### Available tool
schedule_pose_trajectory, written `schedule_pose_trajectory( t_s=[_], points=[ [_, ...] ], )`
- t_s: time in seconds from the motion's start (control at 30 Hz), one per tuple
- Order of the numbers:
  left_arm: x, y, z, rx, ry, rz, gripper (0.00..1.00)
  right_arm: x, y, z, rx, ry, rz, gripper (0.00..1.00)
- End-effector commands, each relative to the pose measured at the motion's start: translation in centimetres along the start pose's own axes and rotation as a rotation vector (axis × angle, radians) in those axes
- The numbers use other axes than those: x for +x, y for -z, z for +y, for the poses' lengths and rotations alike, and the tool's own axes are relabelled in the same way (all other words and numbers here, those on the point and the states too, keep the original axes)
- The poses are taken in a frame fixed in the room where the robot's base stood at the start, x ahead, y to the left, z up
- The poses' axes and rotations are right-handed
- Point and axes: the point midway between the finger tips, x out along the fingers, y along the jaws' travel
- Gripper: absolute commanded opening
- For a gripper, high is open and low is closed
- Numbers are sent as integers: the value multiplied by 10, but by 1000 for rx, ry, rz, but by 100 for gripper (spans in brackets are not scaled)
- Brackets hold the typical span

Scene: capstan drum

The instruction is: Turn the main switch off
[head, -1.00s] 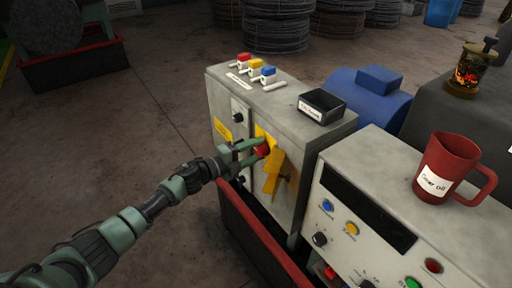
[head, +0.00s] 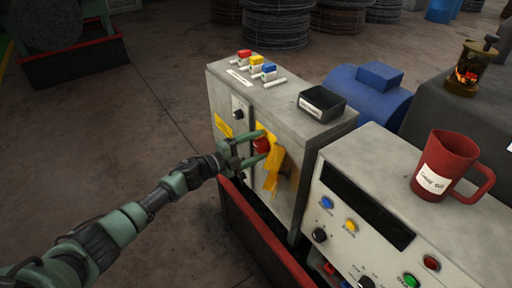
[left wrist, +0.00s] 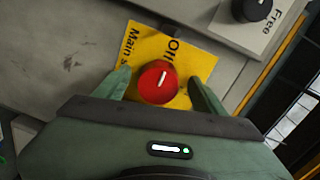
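The main switch is a red round knob (head: 262,146) with a white mark, on a yellow plate (head: 271,178) on the front of the grey cabinet. In the left wrist view the knob (left wrist: 157,84) sits between the two fingers of my left gripper (left wrist: 162,92), with gaps on both sides. The white mark points up in that view, towards the printed word "Off" on the yellow plate (left wrist: 143,45). My left gripper (head: 256,148) is open around the knob. My right gripper is not in view.
A grey console (head: 385,165) with buttons and a red jug (head: 445,165) stands at the right. A black knob (left wrist: 250,8) is near the plate.

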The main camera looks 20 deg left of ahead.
Motion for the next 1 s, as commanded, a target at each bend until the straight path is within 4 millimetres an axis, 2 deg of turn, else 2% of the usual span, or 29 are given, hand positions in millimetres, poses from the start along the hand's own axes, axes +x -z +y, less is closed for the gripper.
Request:
schedule_pose_trajectory(
  t_s=[0.33,0.7,0.83,1.0],
  points=[
    [-5,0,2,2,-1,1,69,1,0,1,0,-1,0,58],
    [-64,-1,3,2,-2,0,69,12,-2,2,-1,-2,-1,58],
    [-75,-1,2,1,-2,1,69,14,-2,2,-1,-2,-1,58],
    [-79,0,0,0,0,1,69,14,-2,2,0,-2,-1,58]
  ],
)
